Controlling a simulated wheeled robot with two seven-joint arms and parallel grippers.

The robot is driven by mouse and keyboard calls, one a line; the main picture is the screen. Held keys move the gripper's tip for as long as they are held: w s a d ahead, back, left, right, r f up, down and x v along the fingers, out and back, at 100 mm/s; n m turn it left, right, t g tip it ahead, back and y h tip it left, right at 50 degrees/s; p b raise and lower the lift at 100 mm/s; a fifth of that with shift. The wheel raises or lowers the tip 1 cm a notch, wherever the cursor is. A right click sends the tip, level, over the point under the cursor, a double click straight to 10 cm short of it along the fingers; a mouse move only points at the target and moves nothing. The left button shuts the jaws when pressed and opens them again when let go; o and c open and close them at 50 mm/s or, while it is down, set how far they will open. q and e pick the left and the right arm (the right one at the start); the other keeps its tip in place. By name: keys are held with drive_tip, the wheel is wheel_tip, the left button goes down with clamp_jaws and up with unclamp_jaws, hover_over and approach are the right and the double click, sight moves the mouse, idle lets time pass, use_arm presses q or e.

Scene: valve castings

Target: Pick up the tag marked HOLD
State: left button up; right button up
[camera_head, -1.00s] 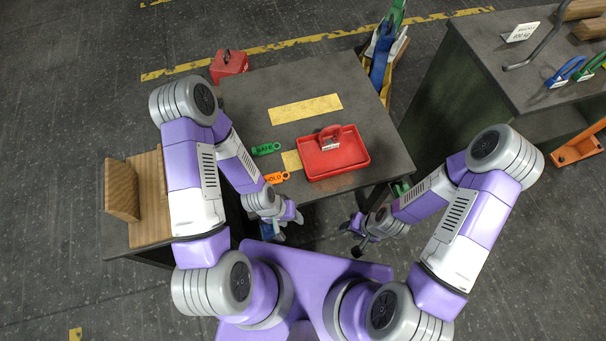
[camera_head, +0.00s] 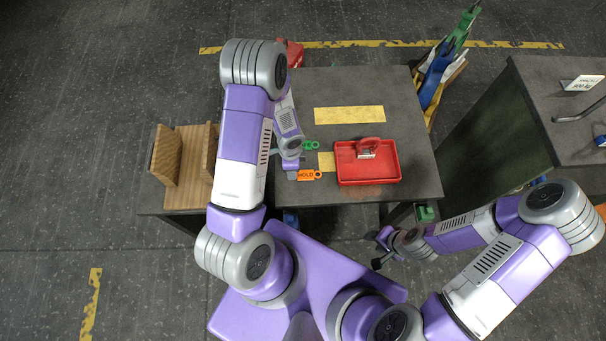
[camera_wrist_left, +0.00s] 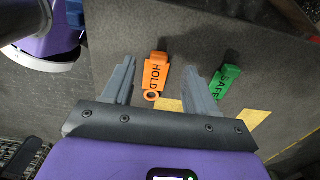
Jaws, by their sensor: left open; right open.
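The orange tag marked HOLD (camera_head: 308,175) lies flat near the front left of the grey table. In the left wrist view the HOLD tag (camera_wrist_left: 157,76) is between and beyond my open fingers, apart from both. My left gripper (camera_wrist_left: 160,82) is open and empty above the table. In the head view my left gripper (camera_head: 291,171) is mostly hidden by its arm, just left of the HOLD tag. My right gripper (camera_head: 377,249) is open and empty off the table's front edge.
A red tray (camera_head: 392,179) holding a red-handled item (camera_head: 368,147) stands right of the tags. Yellow patches (camera_head: 350,115) mark the table. A red box (camera_head: 292,52) is behind it. A second bench (camera_head: 540,110) is at right.

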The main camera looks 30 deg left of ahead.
sight(302, 175)
use_arm(q)
wheel_tip(302, 175, down, 5)
drive_tip(key=shift+w+d+f+b, duration=0.1)
drive_tip(key=shift+d+f+b, duration=0.1)
drive_tip(key=shift+b, duration=0.6)
drive_tip(key=shift+c, duration=0.4)
clamp_jaws()
